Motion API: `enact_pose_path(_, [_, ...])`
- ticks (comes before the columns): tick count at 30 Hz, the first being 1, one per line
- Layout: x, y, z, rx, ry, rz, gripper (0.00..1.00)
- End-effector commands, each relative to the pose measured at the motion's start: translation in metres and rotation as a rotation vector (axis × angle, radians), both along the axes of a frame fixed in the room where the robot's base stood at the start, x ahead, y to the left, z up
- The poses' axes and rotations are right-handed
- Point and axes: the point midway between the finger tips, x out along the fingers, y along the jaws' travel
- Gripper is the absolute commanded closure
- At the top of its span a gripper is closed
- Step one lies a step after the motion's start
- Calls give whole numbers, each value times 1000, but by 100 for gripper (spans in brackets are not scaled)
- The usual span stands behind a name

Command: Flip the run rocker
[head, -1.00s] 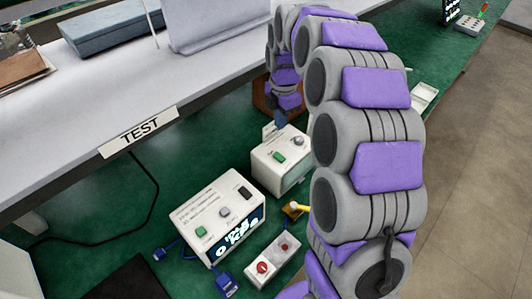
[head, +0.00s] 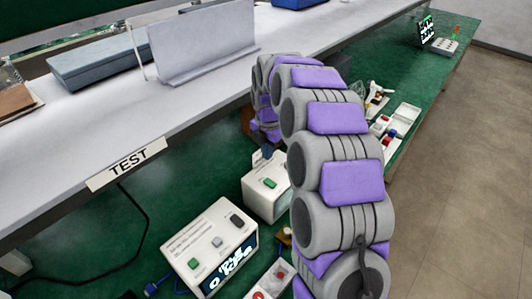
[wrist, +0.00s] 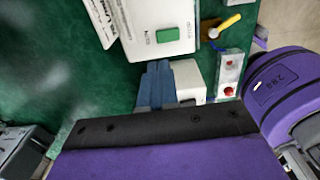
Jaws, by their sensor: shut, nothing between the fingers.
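Two white pump boxes stand on the green bench. The near box (head: 208,248) carries a green rocker (head: 194,263), a grey knob (head: 217,242), a black switch (head: 236,220) and a lit display. The far box (head: 262,204) has a green rocker (head: 270,183); my arm hides its right side. Which rocker is the run rocker, I cannot read. My gripper (head: 264,152) is by the far box's back edge. In the wrist view its blue-grey fingers (wrist: 158,72) are shut and empty, just below a white box (wrist: 185,46) with a green rocker (wrist: 167,35). Contact is unclear.
A pedestal with red buttons (wrist: 229,76) and a yellow-handled valve (wrist: 230,22) sit beside the boxes. A grey shelf marked TEST (head: 128,161) overhangs the bench at the left. Trays and small parts (head: 392,125) lie behind my arm. Open floor is at the right.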

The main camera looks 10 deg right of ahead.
Motion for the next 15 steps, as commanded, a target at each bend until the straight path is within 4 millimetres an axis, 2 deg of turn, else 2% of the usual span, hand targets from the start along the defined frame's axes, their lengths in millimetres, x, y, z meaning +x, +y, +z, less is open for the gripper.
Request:
enact_pose_path(1, [-1,0,-14,0,4,0,100])
enact_pose_path(6, [-1,1,-49,-1,5,-1,100])
enact_pose_path(15, [0,2,-96,-2,1,0,100])
